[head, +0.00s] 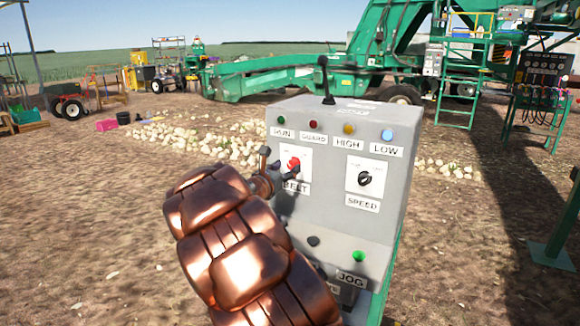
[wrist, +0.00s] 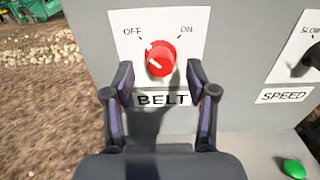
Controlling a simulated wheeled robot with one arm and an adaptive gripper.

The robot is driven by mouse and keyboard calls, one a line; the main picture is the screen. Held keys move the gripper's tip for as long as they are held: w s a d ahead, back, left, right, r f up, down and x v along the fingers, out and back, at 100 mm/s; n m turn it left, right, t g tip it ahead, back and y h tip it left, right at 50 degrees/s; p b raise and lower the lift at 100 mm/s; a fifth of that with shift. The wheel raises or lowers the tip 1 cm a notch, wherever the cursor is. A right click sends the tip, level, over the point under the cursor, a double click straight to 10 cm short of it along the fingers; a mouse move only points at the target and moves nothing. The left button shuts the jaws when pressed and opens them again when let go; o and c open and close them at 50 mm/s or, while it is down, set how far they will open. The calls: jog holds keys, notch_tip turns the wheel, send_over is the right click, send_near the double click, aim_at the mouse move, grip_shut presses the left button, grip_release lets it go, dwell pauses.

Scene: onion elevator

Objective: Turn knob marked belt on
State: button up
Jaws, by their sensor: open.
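The belt knob (wrist: 160,58) is round and red, on a white plate with OFF at upper left and ON at upper right. A pale mark shows on its left side; I cannot tell exactly where it points. The BELT label (wrist: 163,99) is below it. In the head view the red knob (head: 293,164) is partly hidden by my gripper (head: 277,172). In the wrist view my gripper (wrist: 160,76) is open, with one finger on each side and slightly below the knob. I see no clear contact with the knob.
The grey control box (head: 335,222) also has a black SPEED knob (head: 364,179) at right and a green JOG button (head: 358,256) below. A black lever (head: 324,80) rises from its top. Indicator lamps line the upper face; the blue LOW lamp (head: 387,135) looks bright.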

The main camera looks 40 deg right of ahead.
aim_at(293, 164)
jog(key=shift+x, duration=1.4)
grip_shut()
